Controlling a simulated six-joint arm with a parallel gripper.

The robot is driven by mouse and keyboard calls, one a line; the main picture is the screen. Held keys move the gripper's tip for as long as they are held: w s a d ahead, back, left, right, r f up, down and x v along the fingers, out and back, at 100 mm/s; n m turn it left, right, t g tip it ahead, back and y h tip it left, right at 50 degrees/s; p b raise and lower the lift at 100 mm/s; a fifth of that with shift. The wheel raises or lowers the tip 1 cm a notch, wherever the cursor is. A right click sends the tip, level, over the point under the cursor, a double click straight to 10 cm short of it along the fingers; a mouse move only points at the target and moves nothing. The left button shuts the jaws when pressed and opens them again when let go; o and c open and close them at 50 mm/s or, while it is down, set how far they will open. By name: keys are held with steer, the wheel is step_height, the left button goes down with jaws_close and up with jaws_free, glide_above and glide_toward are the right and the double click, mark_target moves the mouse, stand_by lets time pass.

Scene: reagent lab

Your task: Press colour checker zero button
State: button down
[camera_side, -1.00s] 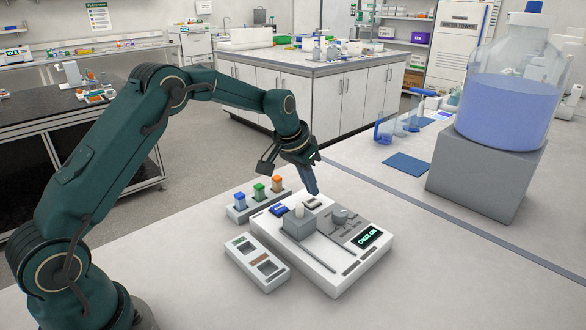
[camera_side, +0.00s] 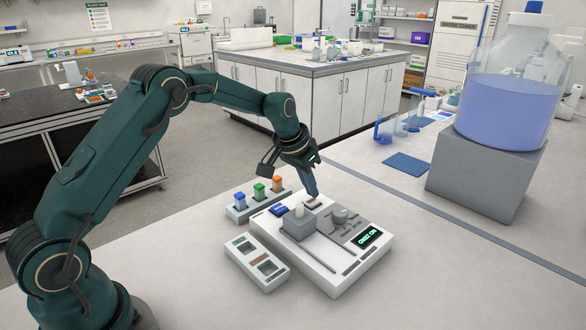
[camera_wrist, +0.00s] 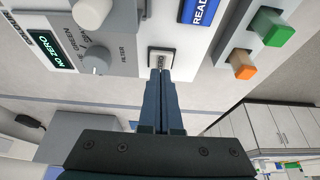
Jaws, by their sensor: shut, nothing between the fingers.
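The colour checker (camera_side: 347,270) is a white and grey instrument on the bench. Its lit display (camera_side: 370,238) reads "NO ZERO" in the wrist view (camera_wrist: 52,49). A pale square button (camera_wrist: 161,60) in a dark frame sits near its edge; its small label is partly hidden and hard to read. A blue READ button (camera_wrist: 200,11) is beside it. My gripper (camera_wrist: 162,73) is shut and empty, its fingertips over the near edge of the pale button. In the side view my gripper (camera_side: 315,195) points down at this button. I cannot tell whether they touch.
A filter knob (camera_wrist: 96,60) and a white-capped part (camera_wrist: 92,11) stand up from the checker. A rack with blue, green and orange-capped vials (camera_side: 259,191) stands behind left. A white two-window box (camera_side: 256,262) lies in front left. A large blue-liquid bottle (camera_side: 508,110) stands right.

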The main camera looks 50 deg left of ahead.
mark_target(310, 201)
steer(key=shift+f, duration=0.7)
stand_by(0.3)
steer(key=shift+r, duration=3.55)
